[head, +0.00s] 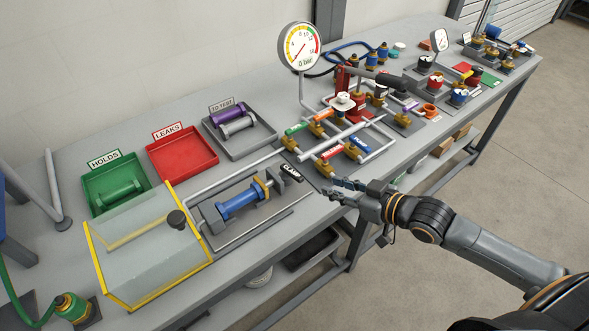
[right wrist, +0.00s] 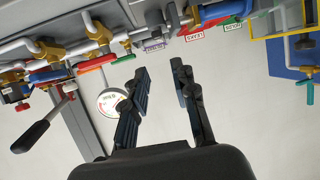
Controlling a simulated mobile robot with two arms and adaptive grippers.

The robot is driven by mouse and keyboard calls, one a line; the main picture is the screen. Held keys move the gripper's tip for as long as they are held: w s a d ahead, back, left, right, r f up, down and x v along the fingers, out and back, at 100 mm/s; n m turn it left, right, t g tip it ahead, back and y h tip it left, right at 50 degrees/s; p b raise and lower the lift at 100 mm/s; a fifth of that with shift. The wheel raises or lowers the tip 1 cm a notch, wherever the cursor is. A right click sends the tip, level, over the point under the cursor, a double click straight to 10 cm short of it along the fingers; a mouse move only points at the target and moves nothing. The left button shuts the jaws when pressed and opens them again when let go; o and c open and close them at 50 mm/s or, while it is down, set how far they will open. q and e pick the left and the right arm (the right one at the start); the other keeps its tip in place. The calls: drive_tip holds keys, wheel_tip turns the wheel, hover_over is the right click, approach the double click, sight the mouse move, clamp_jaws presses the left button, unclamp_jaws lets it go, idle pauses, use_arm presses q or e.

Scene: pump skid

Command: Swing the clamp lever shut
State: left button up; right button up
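The clamp lever (head: 291,172) is a short black handle with a white "CLAMP" label, at the right end of the test fixture. A blue cylinder (head: 240,202) lies in that fixture (head: 208,214) between end blocks. My right gripper (head: 338,190) is just right of the lever, apart from it as far as I can tell, above the bench's front edge. In the right wrist view its two fingers (right wrist: 160,80) are spread with nothing between them. I cannot make out the clamp lever in that view. My left gripper is not in view.
A clear cover (head: 150,250) with yellow edges stands left of the fixture. Green (head: 90,198), red (head: 205,160) and grey (head: 268,143) trays are behind. Behind my right gripper are labelled valves (head: 331,152), a pressure gauge (head: 299,47) and a black-handled pump lever (head: 375,78).

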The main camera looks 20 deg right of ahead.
sight(294, 173)
drive_tip(key=p+x, duration=0.1)
drive_tip(key=x, duration=1.2)
drive_tip(key=shift+w+a+f, duration=0.1)
drive_tip(key=shift+w+a, duration=0.05)
use_arm(q)
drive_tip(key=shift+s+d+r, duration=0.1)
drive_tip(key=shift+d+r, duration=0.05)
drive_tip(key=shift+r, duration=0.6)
drive_tip(key=shift+p, duration=0.3)
use_arm(e)
clamp_jaws()
